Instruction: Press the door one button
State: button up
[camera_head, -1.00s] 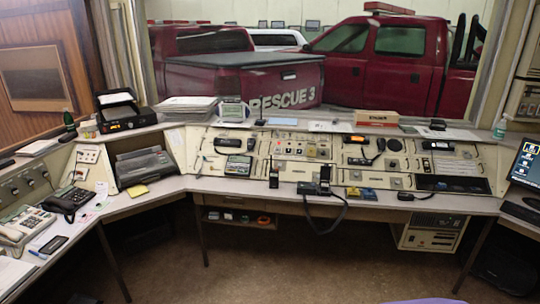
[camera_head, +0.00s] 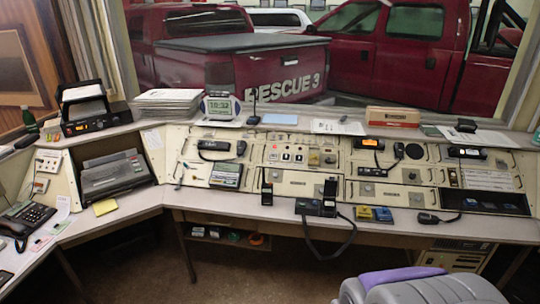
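The dispatch console (camera_head: 258,182) runs across the middle of the view, with a sloping cream panel. Its centre section (camera_head: 272,152) carries small light and dark buttons (camera_head: 292,156) and a round knob (camera_head: 314,158). The labels are too small to read, so I cannot tell which one is the door one button. My gripper is not in view.
A grey and purple rounded thing (camera_head: 418,288), perhaps a chair back, stands at the lower right, in front of the desk. Handheld radios (camera_head: 328,196) and a dangling cord (camera_head: 330,250) are at the desk's front edge. Brown floor (camera_head: 230,275) is open at lower centre.

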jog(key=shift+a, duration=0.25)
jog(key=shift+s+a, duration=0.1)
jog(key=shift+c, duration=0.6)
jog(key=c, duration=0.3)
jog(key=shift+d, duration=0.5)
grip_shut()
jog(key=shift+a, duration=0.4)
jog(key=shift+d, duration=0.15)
